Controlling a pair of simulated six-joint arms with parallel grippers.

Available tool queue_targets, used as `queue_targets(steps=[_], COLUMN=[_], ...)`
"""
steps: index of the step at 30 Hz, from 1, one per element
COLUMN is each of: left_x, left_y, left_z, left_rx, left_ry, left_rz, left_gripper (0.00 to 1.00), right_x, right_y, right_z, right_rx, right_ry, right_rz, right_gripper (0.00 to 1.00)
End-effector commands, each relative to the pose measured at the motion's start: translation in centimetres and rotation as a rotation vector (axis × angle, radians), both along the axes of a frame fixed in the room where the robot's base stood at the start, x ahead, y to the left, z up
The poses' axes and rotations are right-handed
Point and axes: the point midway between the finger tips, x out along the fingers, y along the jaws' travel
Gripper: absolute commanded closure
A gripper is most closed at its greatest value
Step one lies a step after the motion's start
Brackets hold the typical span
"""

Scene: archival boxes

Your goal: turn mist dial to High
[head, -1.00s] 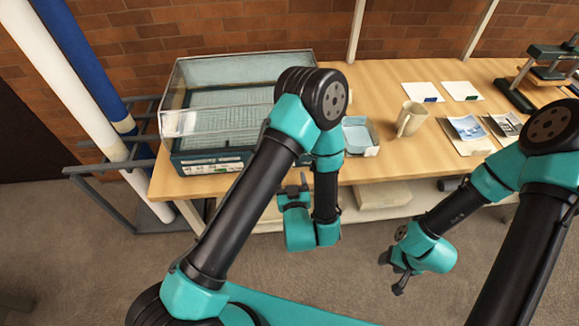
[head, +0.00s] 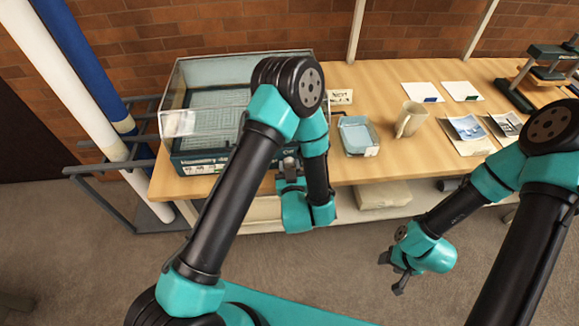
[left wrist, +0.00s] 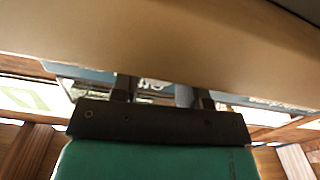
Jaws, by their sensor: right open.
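A clear-lidded chamber with a dark teal base (head: 180,162) stands at the left end of the table, with pale labels along its front. The mist dial cannot be made out; my left arm covers the right part of the front. My left gripper (head: 290,164) is at the table's front edge, before the chamber's right front. In the left wrist view, its two dark fingers (left wrist: 162,92) are apart, with part of a dark panel with white lettering (left wrist: 152,84) beyond them. My right gripper (head: 393,272) is open and empty, low in front of the table.
A small sign (head: 340,97) stands behind the tray. A beige box (head: 384,195) is on the lower shelf.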

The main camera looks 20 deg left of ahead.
Motion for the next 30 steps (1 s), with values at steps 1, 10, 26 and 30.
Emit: queue_targets(steps=[1,10,26,30], left_x=[-0.01,-0.02,-0.02,-0.02], left_y=[0.0,-0.01,-0.02,-0.02], left_z=[-0.01,0.0,-0.01,-0.01], left_rx=[0.0,0.005,0.131,0.131], left_ry=[0.0,0.002,0.052,0.052], left_rz=[0.0,0.0,0.0,0.0], left_gripper=[0.64,0.84,0.84,0.55], right_x=[0.0,0.0,0.0,0.0], right_y=[0.0,0.0,0.0,0.0], right_z=[0.0,0.0,0.0,0.0], right_rx=[0.0,0.0,0.0,0.0], right_ry=[0.0,0.0,0.0,0.0], right_rz=[0.0,0.0,0.0,0.0], right_gripper=[0.49,0.49,0.49,0.49])
